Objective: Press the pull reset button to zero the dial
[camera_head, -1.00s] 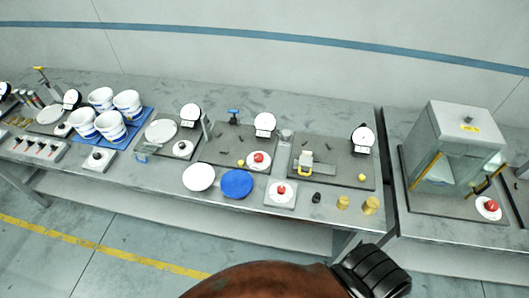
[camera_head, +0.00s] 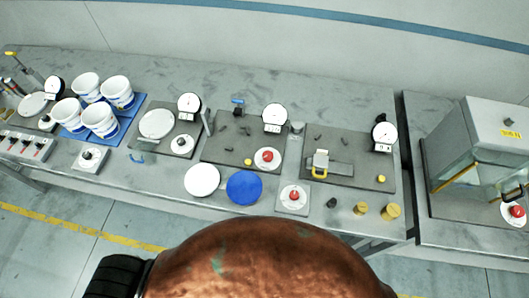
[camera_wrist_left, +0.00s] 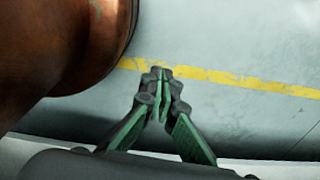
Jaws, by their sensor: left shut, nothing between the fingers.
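Several round white dials stand along the back of the bench. One dial (camera_head: 384,137) is at the rear right of a dark grey plate (camera_head: 340,180), with a small yellow button (camera_head: 381,178) in front of it. A block with a yellow handle (camera_head: 320,165) sits on the same plate. Another dial (camera_head: 274,118) stands on the plate to its left, with a yellow button (camera_head: 248,161) near its front. Labels and dial readings are too small to read. My left gripper (camera_wrist_left: 159,90) is shut and empty in the wrist view, over the floor, apart from the bench. My right gripper is not in view.
Red buttons (camera_head: 294,196) on white discs, a blue disc (camera_head: 244,186), a white disc (camera_head: 202,180) and brass weights (camera_head: 391,211) lie near the front edge. White tubs (camera_head: 117,93) stand left. A glass-sided cabinet (camera_head: 490,150) stands right. A large brown rounded shape covers the bottom centre.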

